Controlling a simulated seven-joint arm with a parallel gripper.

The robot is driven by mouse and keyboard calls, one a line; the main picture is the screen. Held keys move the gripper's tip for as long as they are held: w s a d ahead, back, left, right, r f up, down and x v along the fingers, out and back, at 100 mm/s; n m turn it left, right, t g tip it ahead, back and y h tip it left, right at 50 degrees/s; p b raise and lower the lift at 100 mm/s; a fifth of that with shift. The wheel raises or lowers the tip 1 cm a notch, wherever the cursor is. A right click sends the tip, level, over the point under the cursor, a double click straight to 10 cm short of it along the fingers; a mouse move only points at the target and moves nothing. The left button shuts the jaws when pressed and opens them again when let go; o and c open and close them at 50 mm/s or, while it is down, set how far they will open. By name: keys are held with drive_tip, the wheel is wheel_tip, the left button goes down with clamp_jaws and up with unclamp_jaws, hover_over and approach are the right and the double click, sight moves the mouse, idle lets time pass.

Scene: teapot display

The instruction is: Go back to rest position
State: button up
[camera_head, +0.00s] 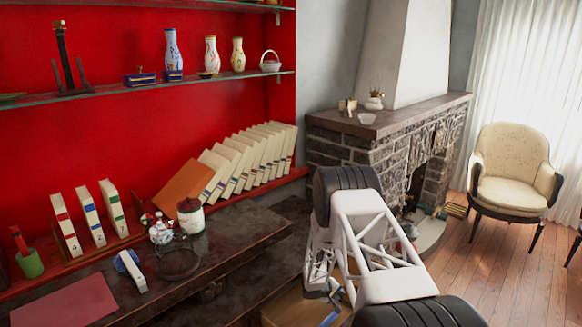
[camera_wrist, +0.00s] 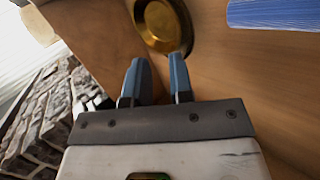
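My gripper (camera_wrist: 157,75) shows in the wrist view with two blue-grey fingers standing apart and nothing between them. Beyond the fingertips is a round gold dish (camera_wrist: 163,24) on a brown wooden surface (camera_wrist: 225,70). I cannot tell the distance to it. In the head view my white truss arm reaches down at the lower right, and the gripper's fingertips cannot be made out there. A small patterned teapot (camera_head: 160,231) stands on the dark bench (camera_head: 232,232), well to the left of the arm.
A red-lidded jar (camera_head: 190,217) and a dark round stand (camera_head: 179,262) are on the bench. Leaning books (camera_head: 235,165) line the red shelf. A stone fireplace (camera_head: 385,130) stands behind my arm, an armchair (camera_head: 512,172) at right. The wooden floor (camera_head: 500,265) is mostly clear.

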drive_tip(key=s+d+r+m+g, duration=0.1)
drive_tip(key=s+r, duration=0.3)
drive_tip(key=r, duration=0.9)
drive_tip(key=s+d+r+m+g, duration=0.1)
drive_tip(key=s+d+r+m, duration=0.15)
drive_tip(key=r, duration=1.05)
drive_tip(key=s+r+g+y, duration=0.1)
drive_tip(key=s+r+y, duration=0.1)
drive_tip(key=s+r, duration=1.4)
drive_tip(key=s+a+r+m+y, duration=0.1)
drive_tip(key=s+r+m+y, duration=0.1)
drive_tip(key=s+r, duration=1.35)
drive_tip(key=s+a+y, duration=0.2)
drive_tip(key=s, duration=0.9)
drive_tip(key=s+a+r+t+y, duration=0.1)
drive_tip(key=s+a+y, duration=0.1)
drive_tip(key=s, duration=1)
drive_tip(key=shift+a+r, duration=0.25)
drive_tip(key=shift+a, duration=0.05)
drive_tip(key=shift+w, duration=0.1)
